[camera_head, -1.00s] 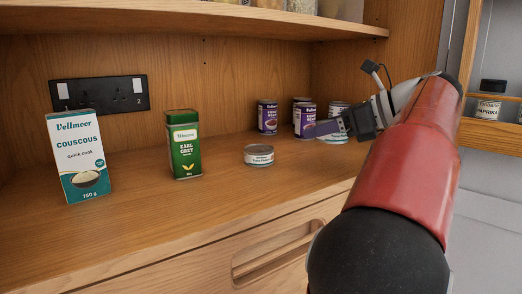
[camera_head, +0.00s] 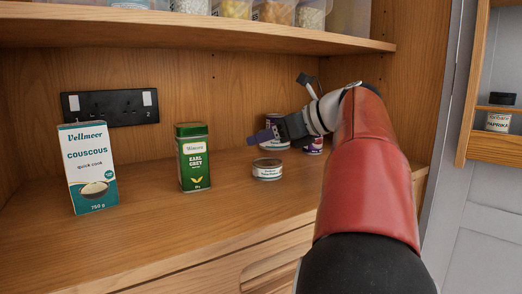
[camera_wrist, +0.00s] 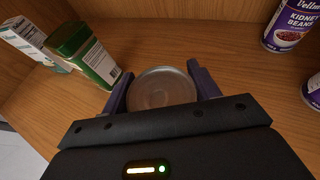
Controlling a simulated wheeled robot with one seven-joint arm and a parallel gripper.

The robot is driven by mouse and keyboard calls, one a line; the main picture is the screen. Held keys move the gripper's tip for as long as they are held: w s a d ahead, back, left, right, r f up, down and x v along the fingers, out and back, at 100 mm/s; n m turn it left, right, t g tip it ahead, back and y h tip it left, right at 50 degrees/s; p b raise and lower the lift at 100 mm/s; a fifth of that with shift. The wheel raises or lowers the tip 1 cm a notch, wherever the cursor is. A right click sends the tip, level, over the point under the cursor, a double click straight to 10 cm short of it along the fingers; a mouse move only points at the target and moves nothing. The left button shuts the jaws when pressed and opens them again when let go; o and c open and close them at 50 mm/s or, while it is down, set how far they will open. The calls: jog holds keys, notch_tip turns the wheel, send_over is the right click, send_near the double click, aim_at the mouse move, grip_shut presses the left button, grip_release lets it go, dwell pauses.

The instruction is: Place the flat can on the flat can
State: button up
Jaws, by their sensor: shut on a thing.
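My gripper (camera_head: 264,136) is shut on a flat can (camera_wrist: 162,90); the wrist view shows its round metal lid between the two purple fingers. In the head view the held can is largely hidden by the fingers, and its exact height is hard to tell. Another flat can (camera_head: 267,170), with a white and teal label, stands upright on the wooden counter, below the fingers in the picture. In the wrist view I cannot make out this lower can.
A green Earl Grey tin (camera_head: 193,158) stands left of the counter can, with a couscous box (camera_head: 88,168) farther left. Purple kidney beans cans (camera_wrist: 288,26) stand at the back right, partly behind my arm. A shelf (camera_head: 210,32) hangs above. The counter's front is clear.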

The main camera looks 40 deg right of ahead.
aim_at(261, 160)
jog(key=shift+w+a, duration=0.2)
jog(key=shift+w, duration=0.35)
jog(key=shift+w+a+f+b, duration=0.15)
jog(key=shift+f+b, duration=0.15)
jog(key=shift+f, duration=0.6)
jog(key=shift+w+f+b, duration=0.15)
jog(key=shift+f+b, duration=0.1)
jog(key=shift+f, duration=0.6)
jog(key=o, duration=1)
jog(key=shift+f, duration=0.1)
jog(key=shift+r, duration=0.2)
jog(key=p+v, duration=0.1)
jog(key=v, duration=1.1)
